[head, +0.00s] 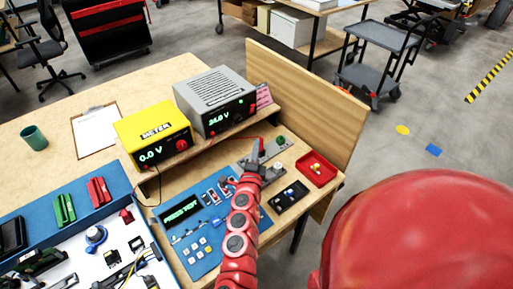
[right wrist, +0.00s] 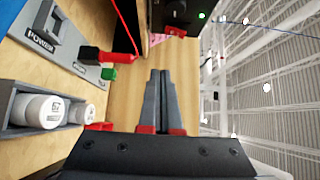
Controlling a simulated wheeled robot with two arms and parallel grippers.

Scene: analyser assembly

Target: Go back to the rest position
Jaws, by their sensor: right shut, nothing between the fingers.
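My right arm reaches up from the bottom of the head view. My right gripper (head: 257,158) is over the bench near the grey panel in front of the power supply. The right wrist view shows its two fingers (right wrist: 159,76) closed together with nothing between them. A red plug with a red cable (right wrist: 97,55) and a green terminal (right wrist: 108,73) beside it are left of the fingers there, apart from them. My left gripper is not in view.
A yellow meter (head: 153,132) reads 0.0 V and a grey power supply (head: 215,99) reads 24.0 V on the shelf. A blue control board (head: 205,262), black tray (head: 289,196) and red tray (head: 316,170) surround my right arm. A wooden panel (head: 300,95) bounds the bench's far right.

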